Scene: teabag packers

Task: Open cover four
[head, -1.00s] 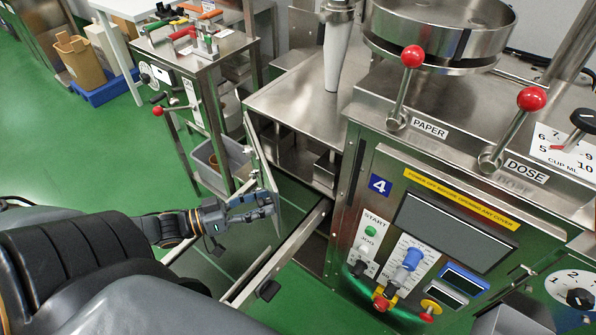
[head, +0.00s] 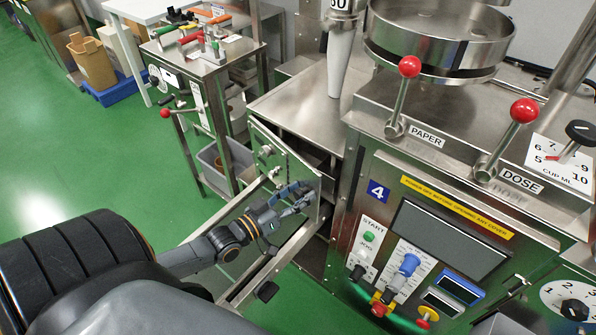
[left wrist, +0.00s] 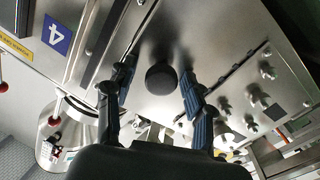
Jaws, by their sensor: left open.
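The metal cover (head: 284,160) beside the machine's blue number 4 sign (head: 378,191) stands at an angle, with dark space between its right edge and the machine's front. In the left wrist view its plate (left wrist: 205,50) fills the middle and carries a round black knob (left wrist: 161,78). My left gripper (head: 308,193) is at the right part of the cover. In the left wrist view its fingers (left wrist: 157,77) are open, one on each side of the knob; whether they touch it cannot be told. My right gripper is out of view.
A lower metal panel (head: 290,250) with a black knob (head: 266,291) sticks out below the cover. Levers with red balls (head: 410,66) stand on the machine. A tool cart (head: 205,55) and grey bin (head: 214,158) stand behind. Green floor is free at left.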

